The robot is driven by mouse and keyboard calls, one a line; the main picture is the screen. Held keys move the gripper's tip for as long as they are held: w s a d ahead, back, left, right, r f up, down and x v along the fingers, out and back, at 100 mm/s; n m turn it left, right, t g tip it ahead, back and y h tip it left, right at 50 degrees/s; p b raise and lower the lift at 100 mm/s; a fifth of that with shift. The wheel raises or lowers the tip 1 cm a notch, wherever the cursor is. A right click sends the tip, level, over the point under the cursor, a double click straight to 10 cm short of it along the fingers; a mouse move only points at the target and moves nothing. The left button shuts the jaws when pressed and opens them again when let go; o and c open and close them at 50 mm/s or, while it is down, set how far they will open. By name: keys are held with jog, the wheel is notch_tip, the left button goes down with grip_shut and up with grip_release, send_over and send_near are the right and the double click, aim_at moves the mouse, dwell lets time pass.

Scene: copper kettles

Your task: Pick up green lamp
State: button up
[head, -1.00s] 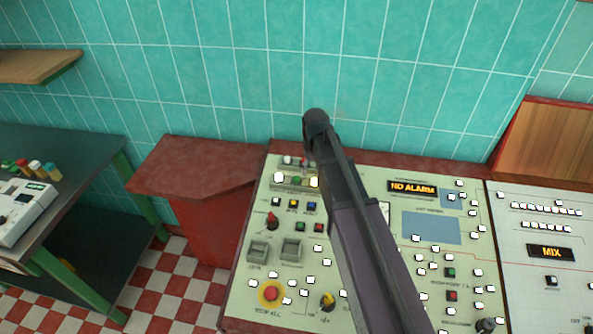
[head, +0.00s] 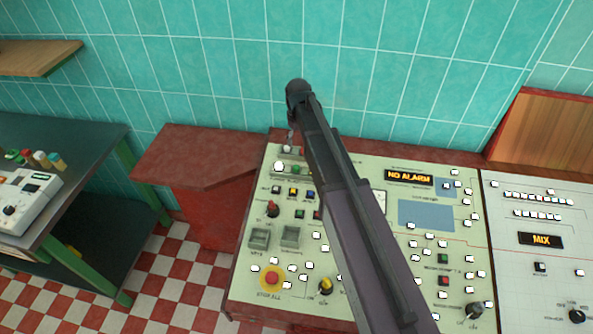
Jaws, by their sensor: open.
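A small green lamp (head: 297,170) sits in a metal-edged row near the top left of the pale control panel (head: 352,284). A white lamp (head: 279,167) is just left of it. Another green-capped piece (head: 12,155) lies on the dark workbench at the far left. I cannot tell which of the two green pieces the task means. My gripper (head: 291,140) hangs at the far end of my arm, over the panel's back left edge, close above the lamp row in the picture. It is open, small and partly hidden by my arm, and nothing shows between its fingers.
A red cabinet (head: 185,158) stands left of the panel. The dark workbench (head: 75,140) holds a white device (head: 28,200) and several coloured pieces. A tiled wall (head: 190,60) rises behind. A second panel (head: 530,275) adjoins on the right.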

jog(key=b, duration=0.8)
send_over(296, 166)
jog(key=shift+w+d+f, duration=0.1)
jog(key=shift+d+f, duration=0.1)
jog(key=shift+f, duration=1.9)
jog(key=shift+w+d+f, duration=0.1)
jog(key=shift+d+f, duration=0.05)
jog(key=shift+f, duration=1.9)
jog(key=f+b, duration=0.3)
jog(key=shift+s+a+f, duration=0.15)
jog(key=shift+s+a, duration=0.05)
jog(key=shift+a, duration=0.1)
jog(key=shift+f+b, duration=0.95)
jog(key=shift+b, duration=0.15)
jog(key=c, duration=1)
